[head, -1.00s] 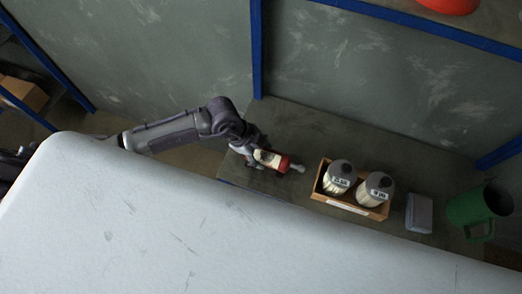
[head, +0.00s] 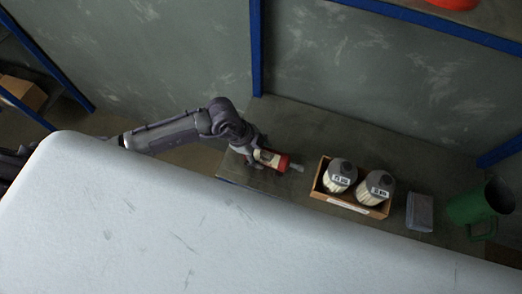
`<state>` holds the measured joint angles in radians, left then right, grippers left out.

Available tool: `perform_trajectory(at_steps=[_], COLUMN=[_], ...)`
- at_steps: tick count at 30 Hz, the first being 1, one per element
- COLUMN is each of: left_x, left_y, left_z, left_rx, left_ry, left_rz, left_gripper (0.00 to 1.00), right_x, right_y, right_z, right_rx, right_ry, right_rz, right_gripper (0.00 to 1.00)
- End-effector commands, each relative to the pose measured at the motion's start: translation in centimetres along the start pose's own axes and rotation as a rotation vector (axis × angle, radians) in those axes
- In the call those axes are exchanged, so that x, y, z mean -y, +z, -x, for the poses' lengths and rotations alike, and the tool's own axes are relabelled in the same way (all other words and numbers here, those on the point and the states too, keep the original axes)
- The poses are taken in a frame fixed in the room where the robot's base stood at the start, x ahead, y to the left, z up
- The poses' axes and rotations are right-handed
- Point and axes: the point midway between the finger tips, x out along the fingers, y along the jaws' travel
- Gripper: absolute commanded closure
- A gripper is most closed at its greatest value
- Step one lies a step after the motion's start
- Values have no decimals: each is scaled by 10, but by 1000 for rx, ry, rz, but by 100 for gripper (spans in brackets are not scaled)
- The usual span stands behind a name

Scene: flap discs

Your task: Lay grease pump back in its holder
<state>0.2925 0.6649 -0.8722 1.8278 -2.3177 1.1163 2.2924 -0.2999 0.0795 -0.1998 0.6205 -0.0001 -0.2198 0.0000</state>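The grease pump (head: 266,158), with a pale label, a red end and a light tip pointing right, is at my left gripper (head: 257,158) over the left end of the dark shelf. The gripper's fingers are around the pump and look shut on it, though they are small and partly hidden. The wooden holder box (head: 328,198) stands to the right of the pump, with two grey-capped bottles (head: 341,175) (head: 376,187) upright in it. Whether the box has a free place is hidden by the bottles. My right gripper is not in view.
A grey box (head: 420,211) and a green jug (head: 480,208) stand right of the wooden box. A blue post (head: 256,50) rises behind the shelf. My large pale body fills the foreground. Some shelf surface (head: 310,130) behind the wooden box is bare.

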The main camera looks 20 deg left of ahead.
Motion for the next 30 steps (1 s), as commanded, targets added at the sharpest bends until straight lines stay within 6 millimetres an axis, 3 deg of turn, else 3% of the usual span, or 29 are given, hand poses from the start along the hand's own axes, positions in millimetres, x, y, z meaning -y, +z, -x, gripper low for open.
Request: perform_trajectory(at_steps=[1,4,17,30], left_x=[0,0,0,0], left_y=[-1,0,0,0], left_z=[1,0,8,94], left_rx=[-1,-1,0,1], left_ry=[-1,-1,1,-1], left_rz=[0,0,1,-1], left_gripper=[29,13,13,13], right_x=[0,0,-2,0], right_y=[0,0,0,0], right_z=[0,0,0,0], right_rx=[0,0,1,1], right_ry=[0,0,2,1], right_rz=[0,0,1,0], right_gripper=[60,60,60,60])
